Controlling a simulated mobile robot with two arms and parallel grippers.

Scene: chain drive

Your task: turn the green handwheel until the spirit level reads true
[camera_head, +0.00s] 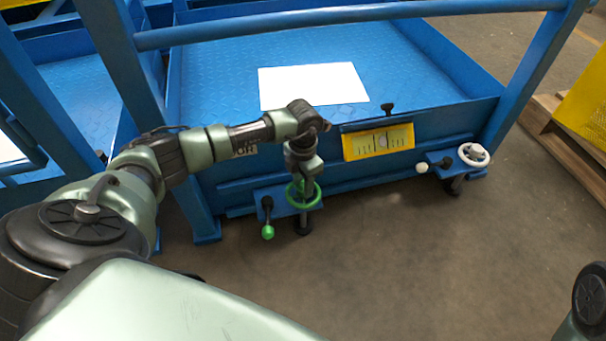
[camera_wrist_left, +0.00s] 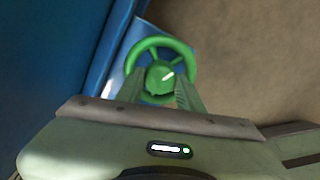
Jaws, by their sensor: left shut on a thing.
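The green handwheel (camera_head: 304,198) sits on a blue bracket low on the blue frame's front. It also shows in the left wrist view (camera_wrist_left: 160,46), with a white mark on its hub. My left gripper (camera_head: 303,183) reaches down from above to the wheel. In the left wrist view its two fingers (camera_wrist_left: 160,92) reach to the hub and are shut on it. My right gripper is out of view.
A green-knobbed lever (camera_head: 267,231) hangs left of the green wheel. A white handwheel (camera_head: 473,154) and a white-knobbed lever (camera_head: 422,168) are at the right. A white sheet (camera_head: 312,86) lies on the blue platform (camera_head: 220,90). The floor in front is clear.

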